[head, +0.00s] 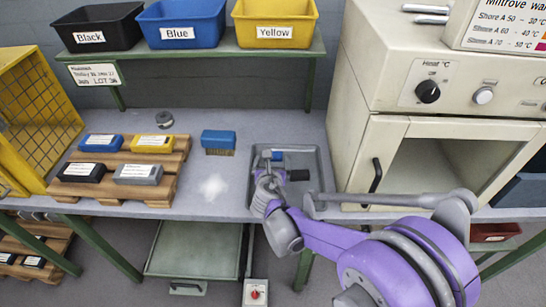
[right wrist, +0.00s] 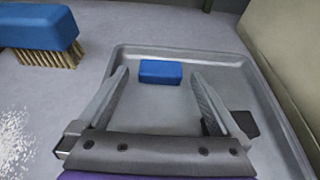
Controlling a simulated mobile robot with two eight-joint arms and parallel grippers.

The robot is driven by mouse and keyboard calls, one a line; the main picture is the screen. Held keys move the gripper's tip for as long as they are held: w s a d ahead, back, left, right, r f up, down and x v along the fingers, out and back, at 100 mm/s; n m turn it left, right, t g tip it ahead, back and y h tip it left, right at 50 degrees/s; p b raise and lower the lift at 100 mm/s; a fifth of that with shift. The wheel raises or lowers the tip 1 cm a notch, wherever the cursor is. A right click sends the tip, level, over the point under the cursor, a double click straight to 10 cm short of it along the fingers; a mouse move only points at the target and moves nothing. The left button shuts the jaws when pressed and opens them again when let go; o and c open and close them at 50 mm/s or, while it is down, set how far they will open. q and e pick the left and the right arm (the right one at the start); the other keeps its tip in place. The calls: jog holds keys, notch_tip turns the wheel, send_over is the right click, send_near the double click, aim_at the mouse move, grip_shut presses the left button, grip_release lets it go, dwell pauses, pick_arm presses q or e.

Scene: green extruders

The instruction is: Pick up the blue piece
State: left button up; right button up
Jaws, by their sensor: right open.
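A small blue piece (right wrist: 160,72) lies in a shallow grey tray (right wrist: 185,49) on the bench. It shows between and just beyond my right gripper's fingertips (right wrist: 159,76) in the right wrist view. The fingers are open with nothing gripped. In the head view, the blue piece (head: 277,156) shows near the back of the tray (head: 318,160), beside my right gripper (head: 266,158). My left gripper is in neither view.
A black piece (right wrist: 243,123) lies in the tray, partly behind the right finger. A blue-backed brush (head: 218,139) and white powder (head: 213,187) are left of the tray. Colored blocks sit on a wooden pallet (head: 168,160). A cream oven (head: 385,135) stands right of the tray.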

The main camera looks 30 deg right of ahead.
jog(key=x, duration=0.3)
jog(key=shift+w+d, duration=0.15)
jog(key=shift+d, duration=0.05)
jog(key=shift+c, duration=0.3)
jog(key=c, duration=1.2)
jog(key=shift+r, duration=0.15)
notch_tip(320, 180, up, 10)
jog(key=shift+f+p, duration=0.1)
jog(key=shift+p, duration=0.85)
